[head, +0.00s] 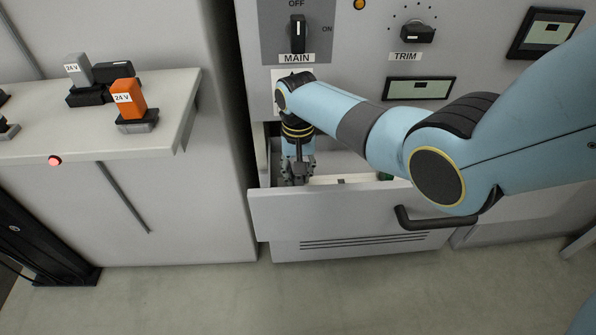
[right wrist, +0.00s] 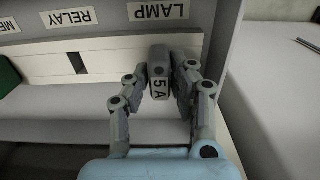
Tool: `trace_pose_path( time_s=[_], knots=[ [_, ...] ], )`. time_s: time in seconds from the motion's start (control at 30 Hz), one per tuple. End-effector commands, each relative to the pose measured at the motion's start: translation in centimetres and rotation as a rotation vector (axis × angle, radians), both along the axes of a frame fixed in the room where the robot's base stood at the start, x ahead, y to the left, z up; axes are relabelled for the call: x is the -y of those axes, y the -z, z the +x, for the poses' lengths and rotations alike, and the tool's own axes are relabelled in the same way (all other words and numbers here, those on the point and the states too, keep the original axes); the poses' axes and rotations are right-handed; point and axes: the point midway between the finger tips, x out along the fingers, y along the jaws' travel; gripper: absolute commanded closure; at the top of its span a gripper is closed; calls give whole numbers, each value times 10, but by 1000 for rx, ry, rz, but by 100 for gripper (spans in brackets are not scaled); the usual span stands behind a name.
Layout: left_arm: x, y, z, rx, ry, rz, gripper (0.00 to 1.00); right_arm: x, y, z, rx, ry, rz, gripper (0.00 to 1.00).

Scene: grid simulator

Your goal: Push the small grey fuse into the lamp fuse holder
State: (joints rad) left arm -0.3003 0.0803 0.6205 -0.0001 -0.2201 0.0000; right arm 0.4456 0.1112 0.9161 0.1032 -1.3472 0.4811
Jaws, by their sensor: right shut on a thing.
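My right gripper (head: 298,175) reaches down into the open drawer (head: 340,215) at its left end. In the right wrist view its two fingers (right wrist: 172,90) are shut on the small grey fuse (right wrist: 159,72), which is marked 5 A. The far end of the fuse overlaps the white strip (right wrist: 110,58) just below the LAMP label (right wrist: 158,11). The fuse covers the lamp fuse holder, so I cannot tell how deep it sits. In the head view the gripper and arm hide the fuse. My left gripper is not in view.
The RELAY label (right wrist: 68,17) marks a dark empty-looking slot (right wrist: 77,62). A green thing (right wrist: 8,75) is further left in the drawer. The drawer walls stand close around the gripper. A shelf (head: 165,105) at the left holds an orange 24 V block (head: 128,98) and a grey one (head: 78,69).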

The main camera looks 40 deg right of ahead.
Motion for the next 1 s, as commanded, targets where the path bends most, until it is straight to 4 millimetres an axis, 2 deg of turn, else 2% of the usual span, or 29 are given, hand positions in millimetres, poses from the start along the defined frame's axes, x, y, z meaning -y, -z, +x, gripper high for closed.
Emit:
trace_pose_path(
  time_s=[0.2, 0.23, 0.4, 0.77, 0.87, 1.0],
  knots=[
    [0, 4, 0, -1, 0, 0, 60, 0, 5, 1, 4, 0, 0, 100],
    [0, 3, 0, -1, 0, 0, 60, 0, 4, 1, 4, 0, 0, 75],
    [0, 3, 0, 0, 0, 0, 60, 0, 4, 1, 2, 0, 0, 53],
    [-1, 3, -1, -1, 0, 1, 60, 0, -1, 1, 3, 0, -1, 52],
    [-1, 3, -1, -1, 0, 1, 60, 0, -12, 2, 4, 0, 0, 52],
    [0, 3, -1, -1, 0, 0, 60, 1, -42, 3, 8, -1, -1, 52]
  ],
)
